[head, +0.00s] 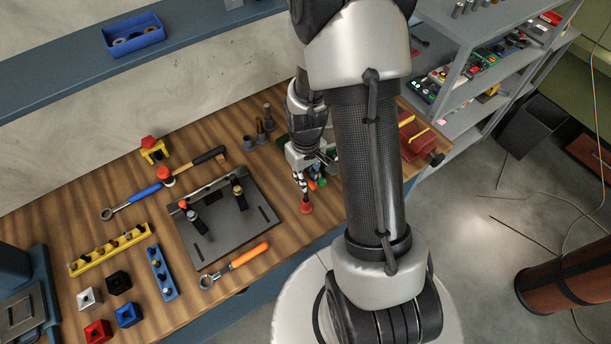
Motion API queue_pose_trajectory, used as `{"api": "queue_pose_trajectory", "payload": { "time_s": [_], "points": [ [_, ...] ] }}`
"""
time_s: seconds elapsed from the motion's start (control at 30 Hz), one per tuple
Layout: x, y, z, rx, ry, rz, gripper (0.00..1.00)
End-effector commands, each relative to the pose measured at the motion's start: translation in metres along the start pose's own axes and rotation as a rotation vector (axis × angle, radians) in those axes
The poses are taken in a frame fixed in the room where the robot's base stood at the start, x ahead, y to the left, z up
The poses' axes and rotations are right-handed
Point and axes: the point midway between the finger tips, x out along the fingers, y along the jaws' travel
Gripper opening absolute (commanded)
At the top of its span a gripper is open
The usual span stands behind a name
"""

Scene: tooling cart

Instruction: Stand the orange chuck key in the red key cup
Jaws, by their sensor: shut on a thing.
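My gripper (304,178) is low over the right part of the wooden bench, partly covered by my own forearm. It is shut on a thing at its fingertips. A small orange piece (313,185), seemingly the orange chuck key, shows at the fingers; most of it is hidden and I cannot tell its tilt. A red-orange piece (306,208) shows just below the fingers; I cannot tell what it belongs to. The red square cup (97,332), seemingly the key cup, stands at the bench's front left, far from my gripper.
Blue (128,314), black (118,282) and white (88,298) square cups stand near the red one. A dark fixture plate (235,228) with upright clamps and an orange-handled wrench (235,263) lie between them and my gripper.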

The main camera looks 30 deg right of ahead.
Motion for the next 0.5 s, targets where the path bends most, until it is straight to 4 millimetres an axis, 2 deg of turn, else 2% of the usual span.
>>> {"api": "queue_pose_trajectory", "payload": {
  "time_s": [0.5],
  "points": [
    [0.0084,0.0,-0.0001,0.0,0.0,0.0,0.0]
  ]
}}
